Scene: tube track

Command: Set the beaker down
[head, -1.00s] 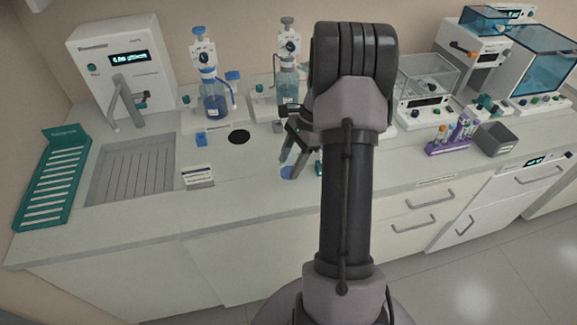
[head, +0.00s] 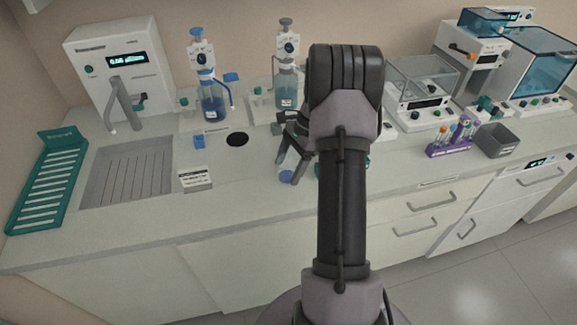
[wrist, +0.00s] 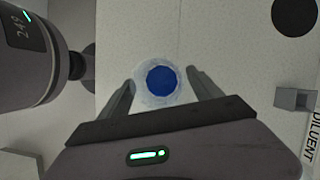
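The beaker (wrist: 162,81) is clear glass with blue liquid in it. In the wrist view I look down into it, and it sits between the two fingertips. My gripper (wrist: 161,78) has one finger on each side, touching or very close to the glass; it looks shut on the beaker. In the head view the beaker (head: 286,176) shows low between the fingers of my gripper (head: 290,170), over the front part of the counter (head: 245,200). I cannot tell whether its base touches the counter. My arm hides the area to its right.
A black round spot (head: 237,139) and a label card (head: 195,178) lie left of the beaker. Two bottle dispensers (head: 213,106) (head: 287,90) stand behind. A sink (head: 126,172) is at the left. A purple tube rack (head: 450,148) and grey bin (head: 497,140) are at the right.

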